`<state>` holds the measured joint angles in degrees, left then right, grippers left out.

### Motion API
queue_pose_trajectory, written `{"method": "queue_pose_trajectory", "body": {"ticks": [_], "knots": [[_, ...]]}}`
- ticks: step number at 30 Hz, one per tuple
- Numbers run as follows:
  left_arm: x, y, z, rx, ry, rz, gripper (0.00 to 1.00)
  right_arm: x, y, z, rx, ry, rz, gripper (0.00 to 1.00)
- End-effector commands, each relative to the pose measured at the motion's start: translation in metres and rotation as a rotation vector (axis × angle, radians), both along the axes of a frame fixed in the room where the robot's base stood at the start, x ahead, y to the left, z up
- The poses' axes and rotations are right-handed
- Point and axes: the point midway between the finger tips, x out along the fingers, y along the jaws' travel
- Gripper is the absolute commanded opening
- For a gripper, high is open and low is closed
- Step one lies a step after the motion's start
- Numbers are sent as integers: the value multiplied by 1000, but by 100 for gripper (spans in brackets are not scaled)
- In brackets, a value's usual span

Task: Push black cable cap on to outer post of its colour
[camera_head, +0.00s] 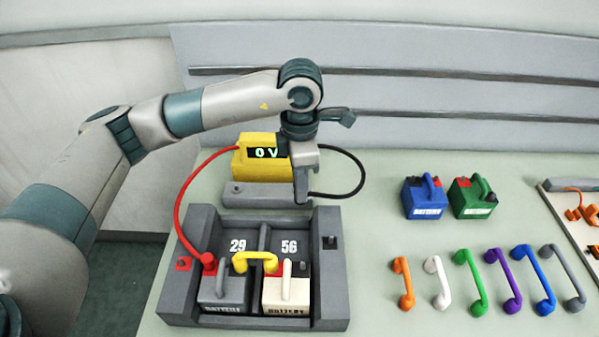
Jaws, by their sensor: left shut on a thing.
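My left gripper (302,196) points down above the back of the grey battery tray (335,290). It is shut on the end of the black cable (361,176); the cap itself is mostly hidden by the fingers. The cable loops from the yellow meter, which reads 0 V (245,165). The cream battery (285,296) in bay 56 has a black outer post (304,269) at its right, bare and apart from the gripper. The red cable's cap (208,263) sits on the outer post of the grey battery (222,293) in bay 29. My right gripper is not in view.
A yellow bridge (255,256) joins the two batteries. Blue (424,200) and green (472,199) batteries stand at the right, behind a row of several coloured links (470,280). A tray with orange parts (575,190) lies at the right edge. The bench between is clear.

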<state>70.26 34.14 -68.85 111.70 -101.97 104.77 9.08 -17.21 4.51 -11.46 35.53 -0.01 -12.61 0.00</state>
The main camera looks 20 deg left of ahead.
Motion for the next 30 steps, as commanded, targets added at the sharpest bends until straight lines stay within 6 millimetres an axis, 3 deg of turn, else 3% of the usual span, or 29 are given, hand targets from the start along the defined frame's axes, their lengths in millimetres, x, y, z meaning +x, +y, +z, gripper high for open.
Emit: {"method": "queue_pose_trajectory", "body": {"ticks": [30], "knots": [[-121, -43, 0, -1, 0, -2, 0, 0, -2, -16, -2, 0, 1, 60]]}}
